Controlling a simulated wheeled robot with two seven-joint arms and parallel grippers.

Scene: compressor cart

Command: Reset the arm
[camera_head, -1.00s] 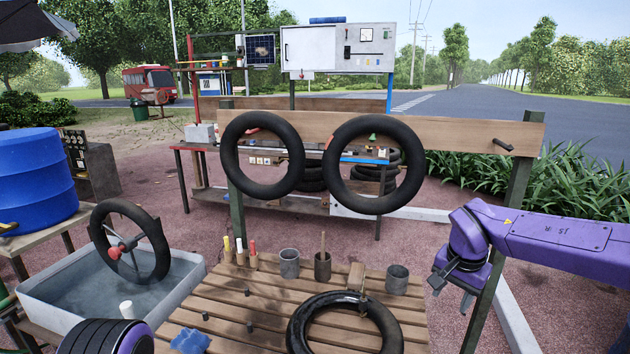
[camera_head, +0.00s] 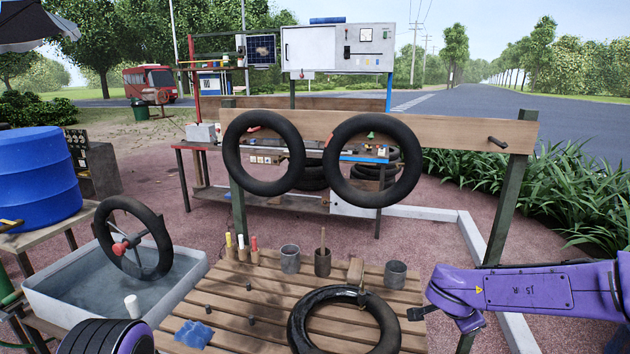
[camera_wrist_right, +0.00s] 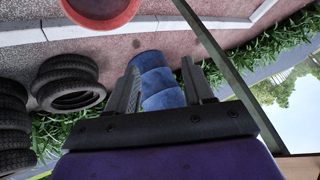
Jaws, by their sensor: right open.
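My right arm (camera_head: 540,288) comes in from the right in the head view, beside the right edge of the slatted wooden table (camera_head: 235,293). In the right wrist view the two fingers of the right gripper (camera_wrist_right: 162,68) stand apart. A blue ribbed object (camera_wrist_right: 163,88) shows between and beyond them; I cannot see any contact. My left gripper is not in view; a purple and black part at the lower left of the head view looks like my left arm.
A tyre (camera_head: 297,325) lies on the table near cups (camera_head: 396,273) and a blue cloth (camera_head: 193,334). Two tubes (camera_head: 373,160) hang on a wooden beam (camera_head: 455,130). A water trough (camera_head: 60,290) and blue barrel (camera_head: 38,178) stand left. A red bucket (camera_wrist_right: 100,10) shows in the wrist view.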

